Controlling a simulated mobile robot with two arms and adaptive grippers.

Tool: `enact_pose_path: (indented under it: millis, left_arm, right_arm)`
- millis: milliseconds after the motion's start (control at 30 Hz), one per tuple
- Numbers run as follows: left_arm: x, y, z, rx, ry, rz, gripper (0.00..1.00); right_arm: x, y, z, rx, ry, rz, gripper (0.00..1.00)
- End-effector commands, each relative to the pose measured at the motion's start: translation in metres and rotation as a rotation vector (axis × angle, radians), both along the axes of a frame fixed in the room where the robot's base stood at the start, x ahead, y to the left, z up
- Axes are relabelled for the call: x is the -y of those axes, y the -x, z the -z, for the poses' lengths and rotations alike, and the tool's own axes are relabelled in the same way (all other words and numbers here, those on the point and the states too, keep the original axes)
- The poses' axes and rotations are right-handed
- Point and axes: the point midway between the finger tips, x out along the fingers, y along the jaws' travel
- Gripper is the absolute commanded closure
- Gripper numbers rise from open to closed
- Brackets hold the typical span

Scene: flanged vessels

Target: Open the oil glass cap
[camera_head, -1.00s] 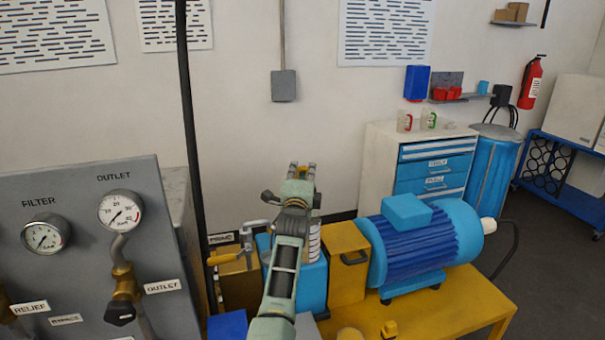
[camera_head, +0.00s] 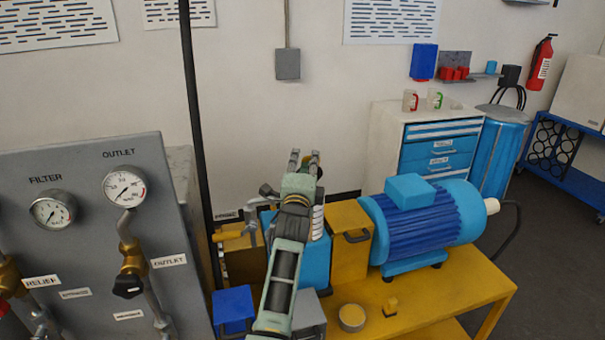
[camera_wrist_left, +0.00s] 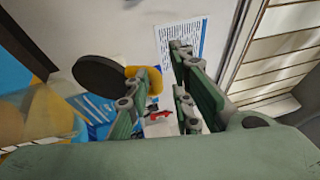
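My left gripper (camera_head: 304,161) is open and empty, its two fingers apart, above the pump set on the yellow bench (camera_head: 440,318). In the left wrist view the two green fingers (camera_wrist_left: 160,90) have a gap between them. A dark round disc (camera_wrist_left: 108,82) lies left of the fingers there, and I cannot tell whether it is the oil glass cap. A pale ribbed cylinder (camera_head: 318,222) stands just right of my left wrist in the head view, partly hidden by it. I cannot identify the oil glass for certain. My right gripper is not in view.
A grey gauge panel (camera_head: 85,265) stands at left, with a dark pole (camera_head: 192,110) beside it. A blue motor (camera_head: 425,225) and a yellow block (camera_head: 350,245) sit on the bench. A blue-drawer cabinet (camera_head: 440,155) stands behind. Open air lies above the motor.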

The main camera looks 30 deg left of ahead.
Motion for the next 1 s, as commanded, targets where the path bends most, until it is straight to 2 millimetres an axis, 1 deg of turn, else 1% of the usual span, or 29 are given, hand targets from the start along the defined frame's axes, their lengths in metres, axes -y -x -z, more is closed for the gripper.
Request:
enact_pose_path:
  millis: [33, 100, 300, 433, 667, 767, 867, 900, 967, 1000]
  left_arm:
    - [0.004, 0.009, 0.000, 0.004, -0.004, -0.002, 0.82]
    - [0.008, 0.019, 0.002, 0.002, -0.002, -0.002, 0.82]
    - [0.018, 0.037, 0.007, 0.000, -0.001, -0.001, 0.82]
    - [0.020, 0.041, 0.008, -0.002, 0.000, -0.001, 0.82]
    - [0.020, 0.042, 0.009, -0.003, 0.001, -0.001, 0.82]
    - [0.019, 0.042, 0.009, 0.000, -0.001, -0.001, 0.89]
    - [0.012, 0.048, 0.011, 0.014, -0.010, 0.004, 0.98]
    - [0.008, 0.052, 0.011, 0.022, -0.016, 0.009, 1.00]
    - [0.002, 0.060, 0.011, 0.040, -0.028, 0.026, 1.00]
    - [0.001, 0.065, 0.011, 0.052, -0.037, 0.044, 1.00]
  right_arm:
    - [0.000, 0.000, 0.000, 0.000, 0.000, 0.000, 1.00]
    - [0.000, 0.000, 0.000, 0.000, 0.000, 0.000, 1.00]
    - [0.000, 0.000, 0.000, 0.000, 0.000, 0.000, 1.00]
    - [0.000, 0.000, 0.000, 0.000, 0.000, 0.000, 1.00]
    - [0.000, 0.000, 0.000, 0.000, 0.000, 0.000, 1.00]
    - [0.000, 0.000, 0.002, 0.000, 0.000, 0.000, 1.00]
    - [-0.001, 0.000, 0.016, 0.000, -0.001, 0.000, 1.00]
    - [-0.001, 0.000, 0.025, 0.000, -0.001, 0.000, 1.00]
    - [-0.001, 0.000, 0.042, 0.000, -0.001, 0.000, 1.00]
    - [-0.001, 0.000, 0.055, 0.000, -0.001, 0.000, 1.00]
